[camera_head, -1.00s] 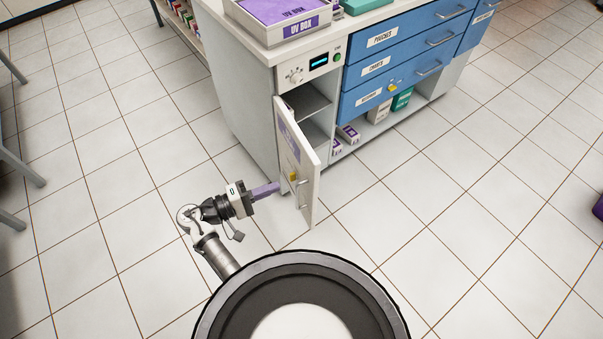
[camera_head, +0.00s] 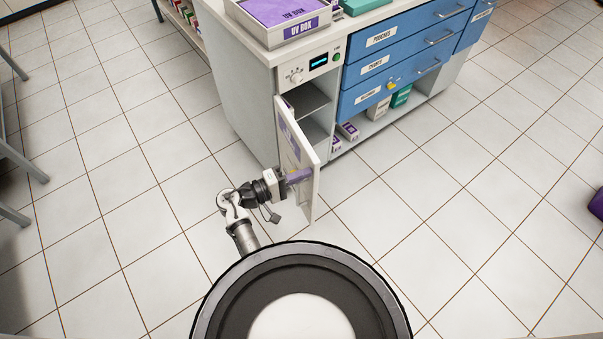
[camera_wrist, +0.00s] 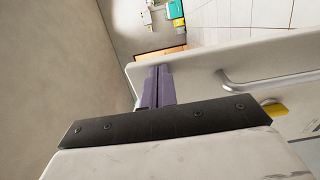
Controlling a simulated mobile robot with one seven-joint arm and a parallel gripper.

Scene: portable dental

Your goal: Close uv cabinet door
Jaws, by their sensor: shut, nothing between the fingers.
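The UV cabinet door (camera_head: 293,147) stands open, swung out from the cabinet (camera_head: 249,108), with shelves showing behind it. My gripper (camera_head: 308,174) is shut and empty, at the lower part of the door on its outer, left side. The purple fingers look very close to or against the door; contact is not clear. In the wrist view the shut purple fingers (camera_wrist: 157,87) point forward beside the door (camera_wrist: 205,77). The door's metal bar handle (camera_wrist: 250,80) and a yellow piece (camera_wrist: 275,110) are to the right of the fingers.
Blue drawers (camera_head: 400,58) are to the right of the open compartment. Small boxes (camera_head: 347,132) stand on the low shelf.

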